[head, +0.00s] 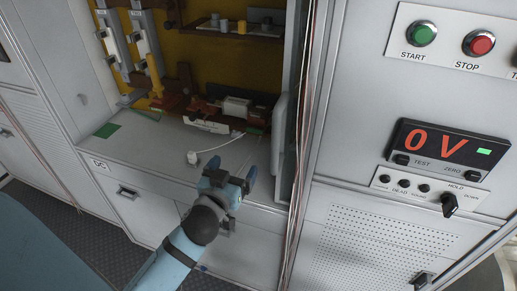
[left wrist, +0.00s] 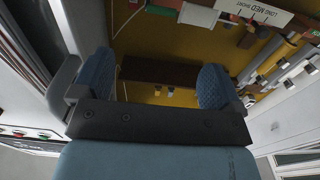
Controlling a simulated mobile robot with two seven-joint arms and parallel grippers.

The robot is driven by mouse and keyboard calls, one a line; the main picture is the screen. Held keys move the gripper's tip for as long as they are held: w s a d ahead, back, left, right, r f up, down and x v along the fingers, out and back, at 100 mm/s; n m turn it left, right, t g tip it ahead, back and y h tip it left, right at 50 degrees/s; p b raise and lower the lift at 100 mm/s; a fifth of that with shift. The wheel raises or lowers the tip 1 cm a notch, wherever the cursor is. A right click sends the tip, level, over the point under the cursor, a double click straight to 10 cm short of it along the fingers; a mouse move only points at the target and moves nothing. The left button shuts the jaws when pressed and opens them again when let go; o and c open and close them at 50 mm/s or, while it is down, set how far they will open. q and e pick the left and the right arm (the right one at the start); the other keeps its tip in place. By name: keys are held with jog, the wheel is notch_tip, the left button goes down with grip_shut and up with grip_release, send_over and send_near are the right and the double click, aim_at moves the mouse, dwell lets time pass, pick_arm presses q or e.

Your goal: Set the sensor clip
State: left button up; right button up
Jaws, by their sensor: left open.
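My left gripper (head: 233,179) is open in front of the cabinet's grey ledge, with nothing seen between its fingers. In the left wrist view its two blue fingers (left wrist: 155,82) stand wide apart. A small white piece (head: 193,158) lies on the ledge just beyond and left of the gripper. A thin white cable (head: 222,145) runs from near it toward the back right. This piece may be the sensor clip, but it is too small to tell. The gripper appears apart from it. My right gripper is not in view.
The open cabinet has a yellow back panel (head: 215,65), a brown shelf (head: 235,33) and tall fuse holders (head: 148,50) at left. A green patch (head: 107,130) marks the ledge. Right, the display (head: 437,150) reads 0 V. A label (left wrist: 262,12) reads LONG, MED, SHORT.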

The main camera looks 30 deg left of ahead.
aim_at(254, 132)
pick_arm(q)
jog(key=p+x, duration=0.2)
jog(key=x, duration=1.2)
jog(key=shift+s+a, duration=0.1)
jog(key=shift+a, duration=0.1)
jog(key=c, duration=0.9)
